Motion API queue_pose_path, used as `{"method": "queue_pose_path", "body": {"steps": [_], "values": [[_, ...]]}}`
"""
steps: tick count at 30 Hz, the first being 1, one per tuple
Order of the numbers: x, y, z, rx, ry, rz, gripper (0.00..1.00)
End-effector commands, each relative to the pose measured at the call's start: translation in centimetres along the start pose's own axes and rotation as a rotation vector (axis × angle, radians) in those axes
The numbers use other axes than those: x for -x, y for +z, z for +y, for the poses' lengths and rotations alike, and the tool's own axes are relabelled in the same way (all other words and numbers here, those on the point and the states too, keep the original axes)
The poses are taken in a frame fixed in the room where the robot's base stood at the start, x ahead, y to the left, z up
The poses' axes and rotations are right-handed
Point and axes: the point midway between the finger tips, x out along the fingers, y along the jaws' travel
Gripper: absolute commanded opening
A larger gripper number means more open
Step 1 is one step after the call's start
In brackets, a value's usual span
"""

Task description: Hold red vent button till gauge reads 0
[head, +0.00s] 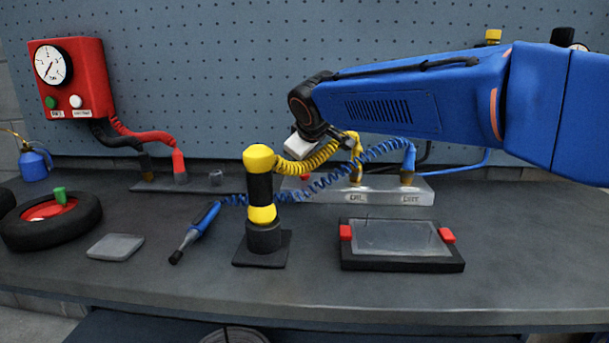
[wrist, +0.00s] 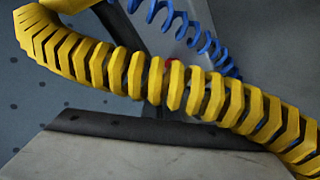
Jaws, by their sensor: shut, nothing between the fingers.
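A small red spot, probably the red vent button (head: 305,177), shows at the left end of the grey manifold block (head: 330,195). In the wrist view a bit of red (wrist: 170,65) shows between the rings of the yellow coiled hose (wrist: 120,70), which hides most of it. My gripper (head: 299,150) is shut and empty, above and behind the yellow hose. Its pale jaws (wrist: 150,157) fill the bottom of the wrist view, close to the hose; I cannot tell if they touch. The round white gauge (head: 50,64) sits on the red wall box (head: 70,85); its reading is too small to tell.
A yellow-and-black tool (head: 260,188) stands upright in front, with a blue coiled hose (head: 330,178) running behind it. A blue pen-shaped tool (head: 200,230), a framed screen (head: 402,240) and a wheel (head: 50,222) lie on the bench. The front right bench is clear.

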Motion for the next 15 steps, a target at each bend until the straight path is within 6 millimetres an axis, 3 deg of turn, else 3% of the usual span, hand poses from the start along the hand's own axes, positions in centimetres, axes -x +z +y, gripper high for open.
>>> {"method": "queue_pose_path", "body": {"steps": [15], "values": [[-0.56, 0.43, -0.41, 0.0, 0.0, 0.0, 0.0]]}}
